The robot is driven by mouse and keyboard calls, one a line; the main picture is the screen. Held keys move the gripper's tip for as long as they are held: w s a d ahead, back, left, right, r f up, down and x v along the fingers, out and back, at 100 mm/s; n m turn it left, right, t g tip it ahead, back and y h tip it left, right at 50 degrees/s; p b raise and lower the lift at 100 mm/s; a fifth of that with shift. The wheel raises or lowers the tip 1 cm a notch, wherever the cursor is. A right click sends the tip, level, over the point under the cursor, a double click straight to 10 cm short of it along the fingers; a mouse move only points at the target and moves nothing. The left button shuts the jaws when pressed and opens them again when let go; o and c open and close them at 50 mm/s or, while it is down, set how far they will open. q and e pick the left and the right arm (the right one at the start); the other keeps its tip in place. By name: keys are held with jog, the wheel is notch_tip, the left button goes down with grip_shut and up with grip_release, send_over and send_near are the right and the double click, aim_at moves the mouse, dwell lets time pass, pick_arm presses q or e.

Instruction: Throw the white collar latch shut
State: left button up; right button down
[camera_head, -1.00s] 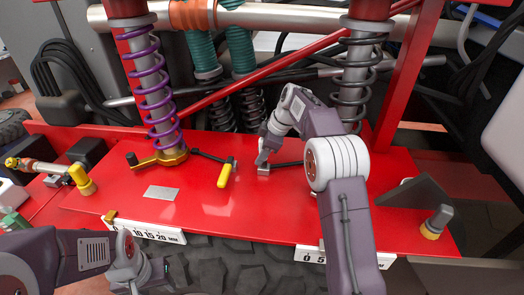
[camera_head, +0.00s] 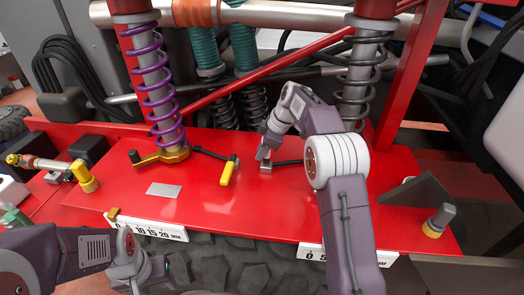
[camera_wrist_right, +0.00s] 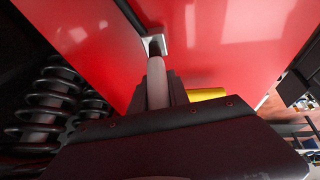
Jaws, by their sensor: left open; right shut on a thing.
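My right gripper (camera_head: 263,156) is at the red deck, left of the black coil spring (camera_head: 357,85). In the right wrist view, its jaws (camera_wrist_right: 158,95) are shut on the pale handle (camera_wrist_right: 157,80) of the white collar latch. The handle's far end meets a small metal block (camera_wrist_right: 152,44) on the red surface. In the head view the gripper hides the handle; a dark rod (camera_head: 288,162) runs from there toward the black spring's foot. My left gripper (camera_head: 150,278) is open at the lower left, away from the latch and partly cut off.
A yellow-handled lever (camera_head: 228,171) and a yellow collar (camera_head: 165,157) under the purple spring (camera_head: 158,95) lie to the left. Scale plates (camera_head: 152,230) line the red deck's (camera_head: 200,205) front edge. A dark angled plate (camera_head: 410,191) and yellow-based knob (camera_head: 437,222) stand at right.

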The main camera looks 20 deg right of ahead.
jog(key=shift+s+d+f, duration=0.1)
jog(key=shift+f, duration=0.05)
dwell(0.8)
jog(key=shift+f+b, duration=0.15)
jog(key=shift+b, duration=0.35)
jog(key=t+b, duration=0.1)
jog(key=b, duration=0.3)
jog(key=s+f+t+b, duration=0.1)
jog(key=b, duration=0.4)
jog(key=shift+a+f+h, duration=0.25)
jog(key=shift+f+h, duration=0.05)
jog(key=t+b, duration=0.1)
jog(key=b, duration=0.3)
jog(key=s+n+t+h+b, duration=0.1)
jog(key=b, duration=0.4)
jog(key=t+b, duration=0.2)
jog(key=b, duration=0.3)
jog(key=shift+s+a, duration=0.35)
jog(key=shift+a, duration=0.05)
jog(key=shift+r+n+h+b, duration=0.1)
jog(key=shift+n+h+b, duration=0.2)
jog(key=shift+b, duration=0.05)
